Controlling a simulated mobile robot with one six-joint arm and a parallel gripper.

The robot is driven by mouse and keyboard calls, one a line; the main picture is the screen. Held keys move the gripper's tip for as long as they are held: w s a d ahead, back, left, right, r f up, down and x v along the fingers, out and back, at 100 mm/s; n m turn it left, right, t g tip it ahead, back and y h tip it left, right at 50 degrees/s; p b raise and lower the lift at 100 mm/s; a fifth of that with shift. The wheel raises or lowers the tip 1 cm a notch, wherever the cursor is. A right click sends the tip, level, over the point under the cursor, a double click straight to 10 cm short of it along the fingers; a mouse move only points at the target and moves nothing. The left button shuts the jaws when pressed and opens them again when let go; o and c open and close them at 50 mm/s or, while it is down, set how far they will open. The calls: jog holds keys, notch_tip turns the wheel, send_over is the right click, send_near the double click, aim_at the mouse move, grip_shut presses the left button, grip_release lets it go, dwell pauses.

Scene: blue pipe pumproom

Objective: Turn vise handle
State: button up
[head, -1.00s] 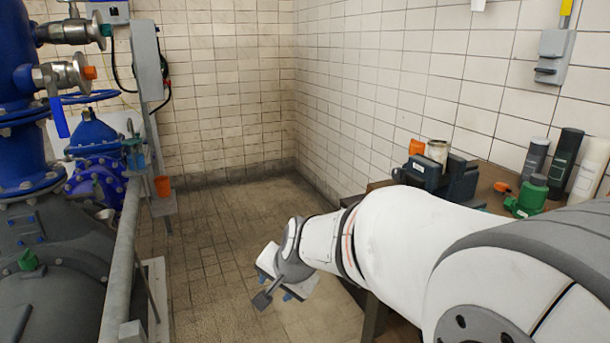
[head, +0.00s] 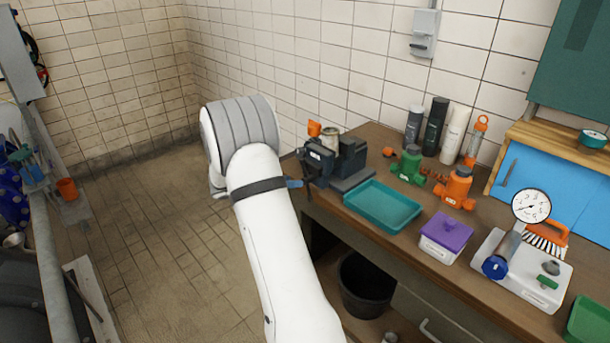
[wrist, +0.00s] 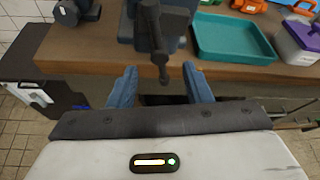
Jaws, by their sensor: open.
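The dark blue-grey vise (head: 350,165) stands on the wooden workbench (head: 385,140) at its left end. It also shows at the top of the wrist view (wrist: 183,22). Its dark handle (wrist: 153,14) ends in a bar that reaches toward me past the bench's front edge. My gripper (wrist: 159,69) is open, with one blue finger on each side of the handle's lower end in the wrist view. I cannot tell whether either finger touches it. In the head view my arm hides most of the gripper; a blue fingertip shows beside the vise.
A teal tray (head: 383,207) lies right of the vise, then a purple-lidded box (head: 446,236). Green (head: 409,166) and orange (head: 455,188) fittings sit behind the tray. A black bucket (head: 366,285) stands below the bench. The floor left of the bench is clear.

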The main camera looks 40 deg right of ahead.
aim_at(305, 184)
jog(key=p+x, duration=0.1)
jog(key=x, duration=0.5)
jog(key=shift+d+f, duration=0.15)
jog(key=shift+d, duration=0.2)
jog(key=shift+c, duration=0.6)
grip_shut()
